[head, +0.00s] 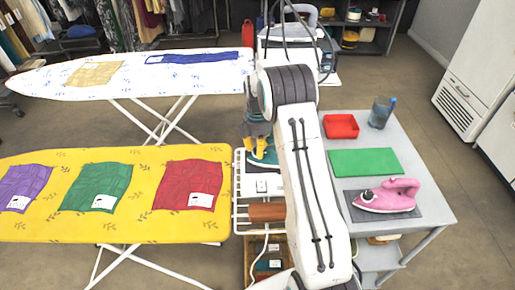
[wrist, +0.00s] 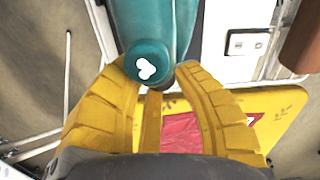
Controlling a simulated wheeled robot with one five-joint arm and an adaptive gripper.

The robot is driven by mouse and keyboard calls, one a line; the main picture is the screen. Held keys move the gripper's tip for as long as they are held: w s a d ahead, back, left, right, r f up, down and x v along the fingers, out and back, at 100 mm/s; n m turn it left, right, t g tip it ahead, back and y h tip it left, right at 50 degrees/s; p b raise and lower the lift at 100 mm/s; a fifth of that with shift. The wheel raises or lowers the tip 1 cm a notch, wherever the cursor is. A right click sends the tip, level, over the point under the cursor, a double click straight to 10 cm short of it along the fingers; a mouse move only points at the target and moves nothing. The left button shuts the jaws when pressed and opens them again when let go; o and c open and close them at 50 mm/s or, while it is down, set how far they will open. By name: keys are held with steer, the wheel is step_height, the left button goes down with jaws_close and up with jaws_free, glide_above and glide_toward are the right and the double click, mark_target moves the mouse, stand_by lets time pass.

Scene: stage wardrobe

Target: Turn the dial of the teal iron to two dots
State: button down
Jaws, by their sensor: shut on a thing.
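The teal iron (head: 264,160) is on the white wire rest at the right end of the yellow ironing board, partly hidden by my gripper and arm. In the wrist view the iron (wrist: 165,30) shows a rounded teal end with a white mark. My gripper (wrist: 158,72) has its yellow fingers closed in on both sides of that end, with a dark part of the iron low between the tips. In the head view my gripper (head: 257,144) reaches down onto the iron.
The yellow ironing board (head: 130,225) holds purple, green and red cloths. A grey table (head: 430,195) on the right bears a pink iron (head: 388,196), a green mat (head: 365,162), a red tray (head: 341,126) and a cup (head: 381,112). A white-blue board (head: 40,80) stands behind.

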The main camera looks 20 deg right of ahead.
steer(key=shift+f, duration=0.1)
steer(key=c, duration=0.9)
jaws_free()
step_height(320, 180, up, 12)
